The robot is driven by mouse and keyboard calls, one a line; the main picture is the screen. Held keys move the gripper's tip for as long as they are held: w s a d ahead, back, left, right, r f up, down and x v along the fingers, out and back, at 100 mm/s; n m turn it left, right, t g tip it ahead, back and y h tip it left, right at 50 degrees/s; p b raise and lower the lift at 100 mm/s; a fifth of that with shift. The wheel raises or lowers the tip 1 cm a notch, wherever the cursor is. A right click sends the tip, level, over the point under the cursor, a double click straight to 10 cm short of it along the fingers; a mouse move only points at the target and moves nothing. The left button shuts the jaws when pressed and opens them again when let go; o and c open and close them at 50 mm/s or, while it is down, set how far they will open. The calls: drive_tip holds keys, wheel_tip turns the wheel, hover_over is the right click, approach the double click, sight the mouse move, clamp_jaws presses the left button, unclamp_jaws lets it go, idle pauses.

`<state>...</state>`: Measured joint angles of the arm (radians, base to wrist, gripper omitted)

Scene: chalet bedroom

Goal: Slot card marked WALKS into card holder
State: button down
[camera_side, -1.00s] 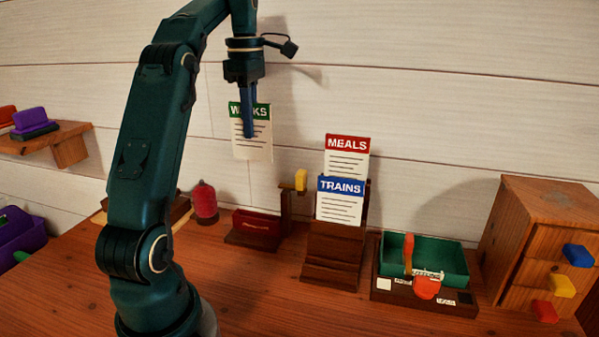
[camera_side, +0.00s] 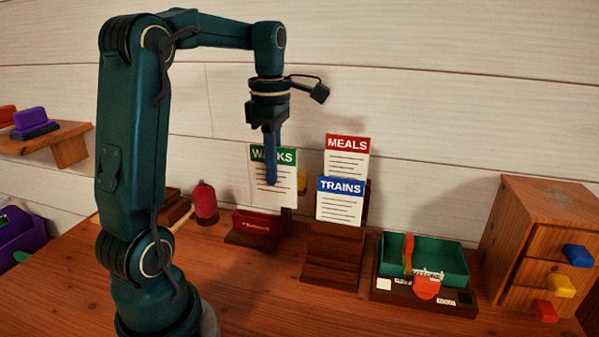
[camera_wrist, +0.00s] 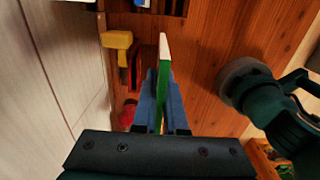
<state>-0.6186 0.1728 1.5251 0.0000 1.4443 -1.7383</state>
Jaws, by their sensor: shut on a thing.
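The WALKS card (camera_side: 262,190), white with a green header, hangs upright from my gripper (camera_side: 272,182), which is shut on it. In the wrist view the card (camera_wrist: 164,60) shows edge-on between the blue fingers of my gripper (camera_wrist: 162,92). The stepped wooden card holder (camera_side: 331,262) stands to the right and lower. It carries the red-headed MEALS card (camera_side: 346,160) at the back and the blue-headed TRAINS card (camera_side: 340,203) in front of it. The front steps of the holder show bare. The WALKS card is apart from the holder.
A small dark red box (camera_side: 252,229) sits below the card, with a yellow-topped post (camera_side: 302,182) behind. A green tray (camera_side: 448,262) and a wooden drawer unit (camera_side: 545,230) stand at right. A red cylinder (camera_side: 204,203) is at left. The front table is clear.

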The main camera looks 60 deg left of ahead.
drive_tip(key=d, duration=0.1)
hover_over(332, 242)
drive_tip(key=s+d, duration=0.2)
wheel_tip(332, 242, down, 8)
drive_tip(key=shift+w+d+f, duration=0.1)
drive_tip(key=shift+d+f, duration=0.1)
drive_tip(key=shift+f, duration=1.6)
drive_tip(key=shift+f, duration=0.15)
drive_tip(key=c, duration=1)
unclamp_jaws()
